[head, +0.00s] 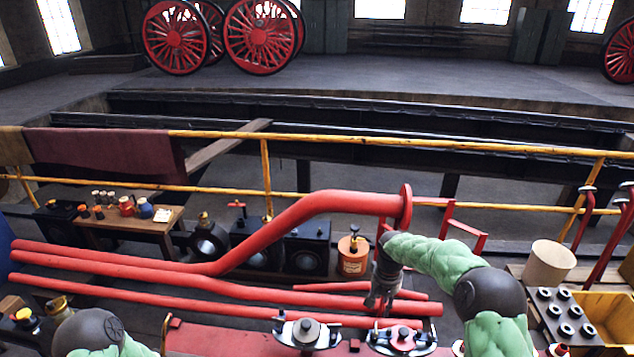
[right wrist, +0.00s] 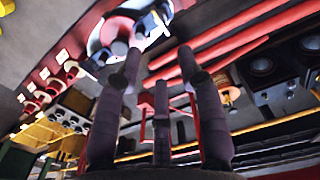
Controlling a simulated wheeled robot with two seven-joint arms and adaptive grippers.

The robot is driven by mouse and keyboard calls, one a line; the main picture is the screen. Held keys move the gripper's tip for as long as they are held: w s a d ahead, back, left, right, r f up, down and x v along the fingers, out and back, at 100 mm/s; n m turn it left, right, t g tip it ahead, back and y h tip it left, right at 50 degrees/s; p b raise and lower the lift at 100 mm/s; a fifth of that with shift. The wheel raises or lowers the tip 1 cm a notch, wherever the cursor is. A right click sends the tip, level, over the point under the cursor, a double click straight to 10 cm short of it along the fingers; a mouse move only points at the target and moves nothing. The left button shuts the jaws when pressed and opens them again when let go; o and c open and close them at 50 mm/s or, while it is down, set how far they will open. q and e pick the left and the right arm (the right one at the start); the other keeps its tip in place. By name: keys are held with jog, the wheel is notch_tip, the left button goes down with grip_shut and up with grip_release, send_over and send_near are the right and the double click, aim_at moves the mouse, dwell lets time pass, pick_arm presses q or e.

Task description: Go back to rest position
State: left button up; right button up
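My right arm comes in from the lower right in green padded sleeves. My right gripper (head: 380,303) hangs fingers down over the red pipes, above the red bench edge. In the right wrist view its dark fingers (right wrist: 160,62) stand apart with nothing between them. Beyond them a round fitting with a pale rim (right wrist: 120,32) shows on the red bench. Of my left arm, only a dark joint and a bit of green sleeve show at the lower left of the head view. My left gripper is out of view.
Long red pipes (head: 180,282) run across below the yellow railing (head: 400,143). A bent red pipe with a flange (head: 406,208) rises beside my right forearm. Black-and-silver fittings (head: 306,333) sit at the front. A cream bucket (head: 549,264) and yellow crate (head: 606,305) stand right.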

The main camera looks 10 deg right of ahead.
jog(key=s+a+f+y, duration=0.1)
jog(key=s+a+f, duration=0.3)
jog(key=f, duration=0.1)
jog(key=s+a+f+y, duration=0.1)
jog(key=s+a+f, duration=0.3)
jog(key=f, duration=0.2)
jog(key=s+a+f+n+y, duration=0.1)
jog(key=s+a+f, duration=0.3)
jog(key=a+f, duration=0.1)
jog(key=shift+s+f, duration=0.15)
jog(key=shift+f, duration=0.1)
jog(key=shift+y, duration=0.5)
jog(key=s+a+f, duration=0.1)
jog(key=s, duration=0.2)
jog(key=s+a+f, duration=0.1)
jog(key=s, duration=0.1)
jog(key=s+a+f, duration=0.1)
jog(key=s+a, duration=0.1)
jog(key=s, duration=0.1)
jog(key=shift+s+a+f, duration=0.1)
jog(key=shift+s+f, duration=0.2)
jog(key=shift+s, duration=0.05)
jog(key=s+a, duration=0.1)
jog(key=s, duration=0.9)
jog(key=shift+a+f, duration=0.4)
jog(key=shift+f, duration=0.05)
jog(key=shift+w, duration=0.1)
